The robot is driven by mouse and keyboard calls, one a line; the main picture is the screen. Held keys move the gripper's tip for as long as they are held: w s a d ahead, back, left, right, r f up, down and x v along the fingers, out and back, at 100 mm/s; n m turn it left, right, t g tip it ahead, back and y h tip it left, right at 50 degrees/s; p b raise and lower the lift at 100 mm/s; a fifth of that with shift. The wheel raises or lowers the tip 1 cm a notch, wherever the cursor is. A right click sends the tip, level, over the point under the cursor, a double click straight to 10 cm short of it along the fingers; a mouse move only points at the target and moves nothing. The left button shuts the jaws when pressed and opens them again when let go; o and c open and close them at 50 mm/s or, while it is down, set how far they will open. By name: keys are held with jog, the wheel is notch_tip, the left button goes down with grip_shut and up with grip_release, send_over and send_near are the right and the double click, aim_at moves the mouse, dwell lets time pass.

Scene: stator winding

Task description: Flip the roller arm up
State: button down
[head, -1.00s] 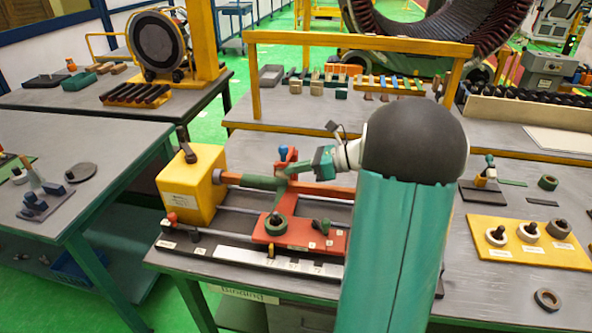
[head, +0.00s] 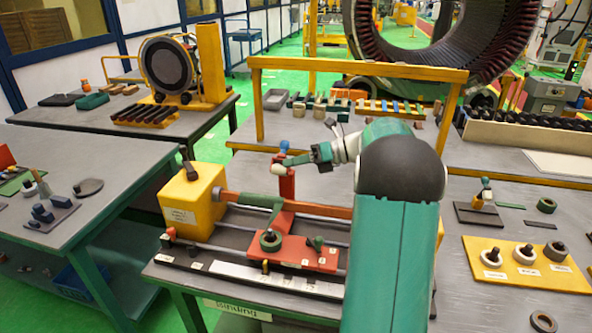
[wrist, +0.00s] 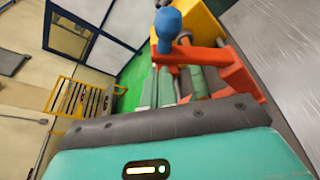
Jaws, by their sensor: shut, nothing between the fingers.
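The roller arm (head: 286,183) is a red bar standing roughly upright behind the red carriage (head: 300,252), with a blue knob (head: 284,146) at its top. A pale rounded piece shows beside it, just under the knob. My gripper (head: 292,161) is shut and empty, level with the upper part of the arm and close to it; I cannot tell if they touch. In the wrist view the red arm (wrist: 198,56) runs from a red block (wrist: 240,76) to the blue knob (wrist: 168,23), beyond my gripper's dark edge.
A yellow box (head: 192,203) stands at the left end of the winding fixture. A red bar (head: 322,210) and rails run right from it. A yellow frame (head: 360,70) stands behind. A yellow board (head: 527,265) with several rings lies on the right.

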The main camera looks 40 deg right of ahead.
jog(key=shift+w+d+r, duration=0.3)
jog(key=shift+w+r, duration=0.05)
jog(key=shift+w, duration=0.05)
jog(key=shift+d+r, duration=0.1)
jog(key=shift+d, duration=0.1)
dwell(0.3)
jog(key=v, duration=1.3)
jog(key=shift+s+d, duration=0.1)
